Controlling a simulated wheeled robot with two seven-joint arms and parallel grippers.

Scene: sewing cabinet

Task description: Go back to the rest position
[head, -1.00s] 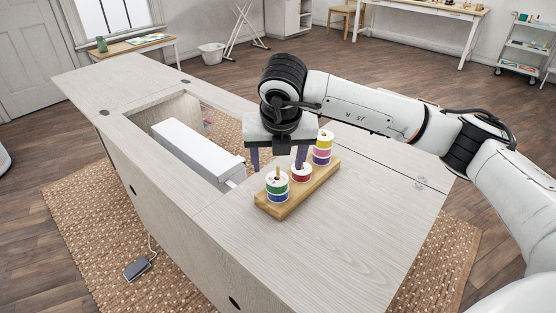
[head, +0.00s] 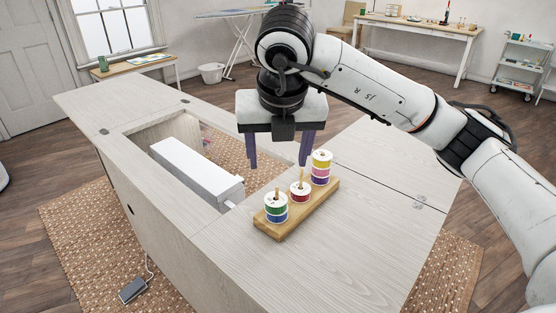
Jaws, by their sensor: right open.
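My right gripper (head: 278,162) is open and empty. Its two purple fingers point down above the cabinet top, behind the wooden spool rack. The rack (head: 268,226) lies on the sewing cabinet (head: 330,265) and has pegs with thread spools on them. The left peg bears a spool stack with green and blue thread (head: 276,209). The middle peg bears a red spool (head: 300,192). The right peg bears a taller stack with yellow, purple and pink thread (head: 321,168). My right arm comes in from the right. My left gripper is not in view.
A white sewing machine (head: 195,170) lies in the cabinet's open well, left of the rack. A foot pedal (head: 132,290) lies on the woven rug (head: 80,245). The cabinet top in front of the rack is clear. A side table (head: 150,75) stands at the back left.

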